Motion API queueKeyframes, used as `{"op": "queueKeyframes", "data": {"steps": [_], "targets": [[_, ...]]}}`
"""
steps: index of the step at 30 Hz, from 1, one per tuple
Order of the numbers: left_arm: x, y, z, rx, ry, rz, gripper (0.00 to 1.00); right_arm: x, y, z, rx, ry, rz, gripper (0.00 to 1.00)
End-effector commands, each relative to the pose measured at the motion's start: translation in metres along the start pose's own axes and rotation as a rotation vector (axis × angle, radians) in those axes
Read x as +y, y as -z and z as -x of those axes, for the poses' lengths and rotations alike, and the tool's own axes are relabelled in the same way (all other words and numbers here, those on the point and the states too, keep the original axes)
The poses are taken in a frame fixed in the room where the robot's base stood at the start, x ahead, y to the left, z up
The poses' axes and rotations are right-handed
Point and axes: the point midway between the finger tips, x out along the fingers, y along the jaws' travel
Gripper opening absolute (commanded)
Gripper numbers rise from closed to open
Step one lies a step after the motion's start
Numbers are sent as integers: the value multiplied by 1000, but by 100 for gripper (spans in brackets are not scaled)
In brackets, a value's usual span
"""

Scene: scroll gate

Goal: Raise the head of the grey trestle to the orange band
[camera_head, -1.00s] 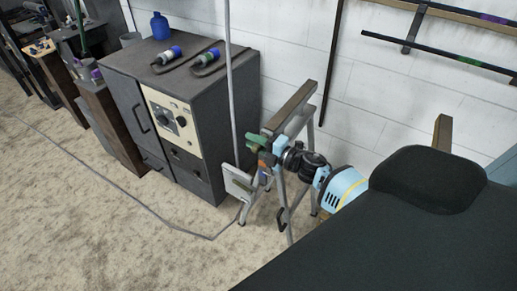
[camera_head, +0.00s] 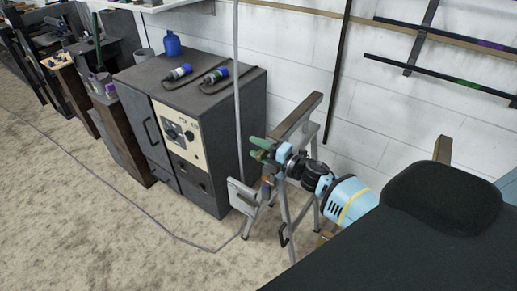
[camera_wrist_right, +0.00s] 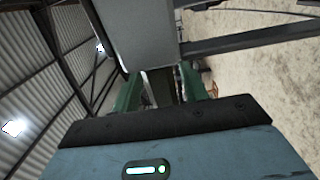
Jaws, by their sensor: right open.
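The grey trestle (camera_head: 284,212) stands on splayed metal legs in front of the white wall, right of the dark cabinet. Its head (camera_head: 305,112) is a brown-topped bar on a grey support. A small orange patch (camera_head: 267,182) shows low on the trestle's near side; I cannot tell if it is the band. My right gripper (camera_head: 257,148) has green fingers, open, at the near end of the head, slightly below it. In the right wrist view, the fingers (camera_wrist_right: 160,84) are spread beneath a grey metal part (camera_wrist_right: 142,35); contact is unclear. My left gripper is not in view.
The dark cabinet (camera_head: 215,130) has a dial panel and carries a blue bottle (camera_head: 171,44) and two cable-ended tools (camera_head: 197,77). A thin grey pole (camera_head: 237,90) rises between cabinet and trestle. A cable (camera_head: 130,204) crosses the open floor at left.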

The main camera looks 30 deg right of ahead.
Motion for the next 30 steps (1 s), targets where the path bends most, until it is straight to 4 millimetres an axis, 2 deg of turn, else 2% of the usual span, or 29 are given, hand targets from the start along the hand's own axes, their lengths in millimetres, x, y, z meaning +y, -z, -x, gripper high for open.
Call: {"op": "queueKeyframes", "data": {"steps": [5,18,23,30], "targets": [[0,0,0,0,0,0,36,-3,0,8,0,5,-1,44],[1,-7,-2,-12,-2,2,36,-2,0,67,0,3,-1,44],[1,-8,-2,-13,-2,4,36,0,0,76,1,0,-1,44],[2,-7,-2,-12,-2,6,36,1,0,78,0,-1,0,44]]}}
